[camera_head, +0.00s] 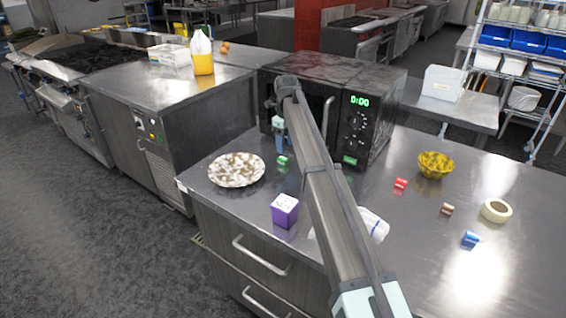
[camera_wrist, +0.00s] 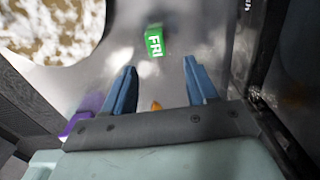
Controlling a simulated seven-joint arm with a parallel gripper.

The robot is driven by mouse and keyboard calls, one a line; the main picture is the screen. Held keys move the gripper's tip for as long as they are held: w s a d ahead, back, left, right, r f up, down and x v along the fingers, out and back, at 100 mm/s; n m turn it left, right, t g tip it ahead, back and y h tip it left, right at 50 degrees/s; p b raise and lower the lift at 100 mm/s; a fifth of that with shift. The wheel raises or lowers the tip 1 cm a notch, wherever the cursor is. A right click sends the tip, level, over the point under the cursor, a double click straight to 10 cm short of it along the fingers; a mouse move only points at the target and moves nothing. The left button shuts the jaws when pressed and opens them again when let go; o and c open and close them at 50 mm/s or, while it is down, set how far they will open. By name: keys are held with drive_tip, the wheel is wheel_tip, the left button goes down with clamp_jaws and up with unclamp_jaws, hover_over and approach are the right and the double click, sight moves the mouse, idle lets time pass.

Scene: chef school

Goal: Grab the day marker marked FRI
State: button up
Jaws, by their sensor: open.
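The green day marker marked FRI (camera_wrist: 154,43) lies on the steel counter, and its white letters show in the wrist view. In the head view the green marker (camera_head: 283,160) lies between the speckled plate and the microwave. My gripper (camera_wrist: 160,68) is open, with its two blue fingers apart and nothing between the tips. The marker is a short way beyond the fingertips, roughly in line with the gap. In the head view my gripper (camera_head: 279,145) is by the microwave's front, close to the marker.
The speckled plate (camera_head: 237,169) is left of the marker, and the black microwave (camera_head: 356,130) stands close on the right. A purple cube (camera_head: 285,210) sits nearer the front edge. Red (camera_head: 400,183), brown (camera_head: 447,208) and blue (camera_head: 470,238) markers, a yellow bowl (camera_head: 435,164) and tape (camera_head: 496,210) lie right.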

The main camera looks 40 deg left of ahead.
sight(284, 159)
drive_tip(key=shift+s+a+f, duration=0.1)
drive_tip(key=shift+a+f, duration=0.05)
drive_tip(key=shift+f, duration=1.6)
drive_tip(key=shift+s+a+f, duration=0.1)
drive_tip(key=shift+a+f, duration=0.05)
drive_tip(key=shift+f, duration=1.6)
drive_tip(key=shift+c, duration=0.3)
clamp_jaws()
